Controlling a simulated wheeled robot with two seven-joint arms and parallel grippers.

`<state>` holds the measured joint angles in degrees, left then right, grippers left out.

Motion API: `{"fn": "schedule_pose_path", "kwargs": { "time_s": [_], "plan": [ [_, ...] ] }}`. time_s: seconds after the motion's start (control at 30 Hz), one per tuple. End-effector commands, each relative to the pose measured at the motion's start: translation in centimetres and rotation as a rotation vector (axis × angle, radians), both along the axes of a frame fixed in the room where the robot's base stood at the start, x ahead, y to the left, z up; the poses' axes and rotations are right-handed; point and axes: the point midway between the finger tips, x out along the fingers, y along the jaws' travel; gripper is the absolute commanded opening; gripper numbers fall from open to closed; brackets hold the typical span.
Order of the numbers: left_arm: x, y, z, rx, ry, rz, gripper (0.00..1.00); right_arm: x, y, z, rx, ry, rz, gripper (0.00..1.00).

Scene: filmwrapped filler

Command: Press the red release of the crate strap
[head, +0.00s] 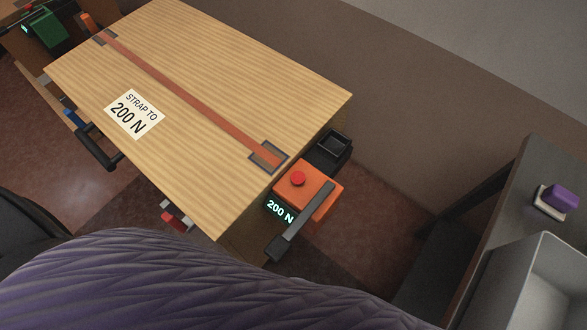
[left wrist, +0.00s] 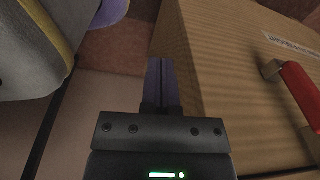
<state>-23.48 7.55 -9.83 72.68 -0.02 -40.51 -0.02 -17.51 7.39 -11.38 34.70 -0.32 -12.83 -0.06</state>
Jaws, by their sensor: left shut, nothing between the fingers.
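A wooden crate (head: 200,60) fills the middle of the head view, with an orange strap (head: 180,88) running across its top. At the crate's right edge sits an orange tensioner (head: 322,190) with a red round button (head: 298,178) on top. A grey lever (head: 310,215) lies along the tensioner, and its display (head: 280,209) reads 200 N. My left gripper (left wrist: 161,62) shows only in the left wrist view, its fingers shut together and empty, beside a wooden side (left wrist: 240,80). The button does not show there. My right gripper is in neither view.
A label (head: 134,113) on the crate reads "STRAP TO 200 N". A black handle (head: 100,150) sticks out at left. A red handle (left wrist: 300,90) shows in the left wrist view. At right, a dark bench (head: 520,190) bears a purple-topped block (head: 558,198) and a grey bin (head: 545,280).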

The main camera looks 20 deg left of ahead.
Motion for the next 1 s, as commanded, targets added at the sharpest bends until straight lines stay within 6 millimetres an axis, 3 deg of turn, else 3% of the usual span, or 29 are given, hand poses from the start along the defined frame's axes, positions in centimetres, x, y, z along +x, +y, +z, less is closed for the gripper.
{"fn": "schedule_pose_path", "kwargs": {
  "time_s": [0.03, 0.2, 0.4, 0.5, 0.83, 1.0],
  "plan": [
    [1.4, -0.4, 3.0, -0.005, -0.024, 0.003, 0.00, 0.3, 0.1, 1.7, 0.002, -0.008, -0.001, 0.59],
    [5.4, -1.5, 12.0, -0.021, -0.082, 0.014, 0.00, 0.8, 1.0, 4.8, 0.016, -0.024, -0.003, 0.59],
    [7.5, -2.2, 21.9, -0.035, -0.136, 0.025, 0.00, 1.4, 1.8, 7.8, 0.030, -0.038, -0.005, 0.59],
    [7.8, -2.3, 25.6, -0.039, -0.155, 0.029, 0.00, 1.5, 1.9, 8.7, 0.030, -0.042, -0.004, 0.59],
    [7.4, -2.3, 35.0, -0.049, -0.205, 0.039, 0.00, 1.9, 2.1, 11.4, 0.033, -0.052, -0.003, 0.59],
    [10.6, -4.2, 31.3, -0.172, -0.231, 0.001, 0.00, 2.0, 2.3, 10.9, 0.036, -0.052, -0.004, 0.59]
  ]
}}
